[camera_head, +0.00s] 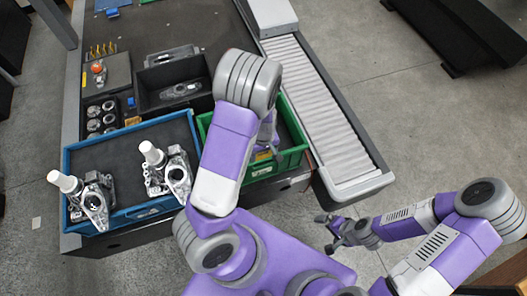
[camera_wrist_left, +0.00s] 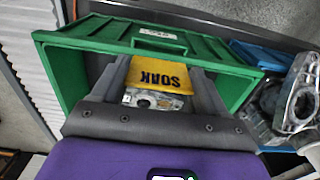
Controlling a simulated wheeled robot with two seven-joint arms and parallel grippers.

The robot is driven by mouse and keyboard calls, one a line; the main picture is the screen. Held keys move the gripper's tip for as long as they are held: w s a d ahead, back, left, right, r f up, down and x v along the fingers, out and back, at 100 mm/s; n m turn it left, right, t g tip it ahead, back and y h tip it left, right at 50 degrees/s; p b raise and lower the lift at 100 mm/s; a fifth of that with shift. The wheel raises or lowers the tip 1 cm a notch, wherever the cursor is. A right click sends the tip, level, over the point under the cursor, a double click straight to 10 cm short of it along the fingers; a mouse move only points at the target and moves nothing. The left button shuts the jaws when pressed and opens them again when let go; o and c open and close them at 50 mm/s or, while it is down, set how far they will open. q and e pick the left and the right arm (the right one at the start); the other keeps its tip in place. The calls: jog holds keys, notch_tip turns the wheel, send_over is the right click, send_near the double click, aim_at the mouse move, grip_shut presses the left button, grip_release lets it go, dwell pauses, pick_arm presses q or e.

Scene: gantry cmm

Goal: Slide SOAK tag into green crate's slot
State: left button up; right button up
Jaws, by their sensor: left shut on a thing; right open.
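The yellow SOAK tag (camera_wrist_left: 160,75) is between the fingers of my left gripper (camera_wrist_left: 158,66), its black lettering upside down in the left wrist view. My left gripper is shut on it, over the green crate (camera_wrist_left: 235,84). In the head view the green crate (camera_head: 293,157) is partly hidden behind my left arm, and my left gripper (camera_head: 266,146) is only partly visible. A small white label (camera_wrist_left: 158,34) is on the crate's wall beyond the tag. I cannot make out the slot clearly. My right gripper (camera_head: 328,229) is open and empty, right of the table.
A grey metal part (camera_wrist_left: 155,102) shows below the tag. The blue crate (camera_head: 142,128) left of the green one holds metal castings with white cylinders. A roller conveyor (camera_head: 318,105) runs along the right. A black bin (camera_head: 170,83) is behind.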

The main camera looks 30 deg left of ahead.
aim_at(264, 158)
dwell(0.3)
pick_arm(q)
jog(key=shift+d+f+b, duration=0.1)
jog(key=shift+f+b, duration=0.75)
jog(key=shift+f, duration=0.1)
jog(key=shift+f, duration=0.45)
dwell(0.7)
jog(key=shift+f+b, duration=0.25)
jog(key=shift+b, duration=0.1)
dwell(0.4)
jog(key=shift+f+b, duration=0.5)
jog(key=shift+f, duration=0.1)
jog(key=shift+f, duration=0.15)
jog(key=shift+f+b, duration=0.45)
dwell(0.5)
